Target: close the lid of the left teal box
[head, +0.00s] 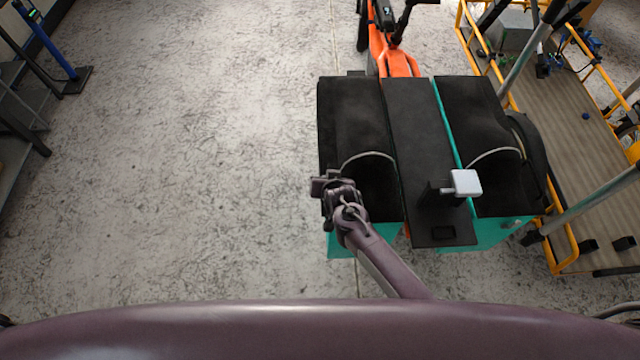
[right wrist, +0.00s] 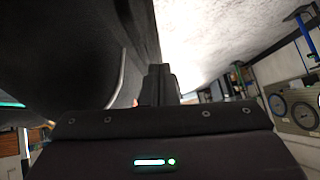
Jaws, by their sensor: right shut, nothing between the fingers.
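The left teal box (head: 345,246) stands on the left of the orange cargo bike's rear. Its top is a broad black surface (head: 352,115) with a thin grey curved strip across it. I cannot tell for sure how far its lid is from shut. In the right wrist view the gripper (right wrist: 158,84) is shut and empty, close beside a large dark surface (right wrist: 60,50). My left gripper is out of view.
A black rack board (head: 420,130) lies between the left box and a similar right teal box (head: 480,235). A yellow-framed cart (head: 565,130) stands at right. The floor left of the bike is clear.

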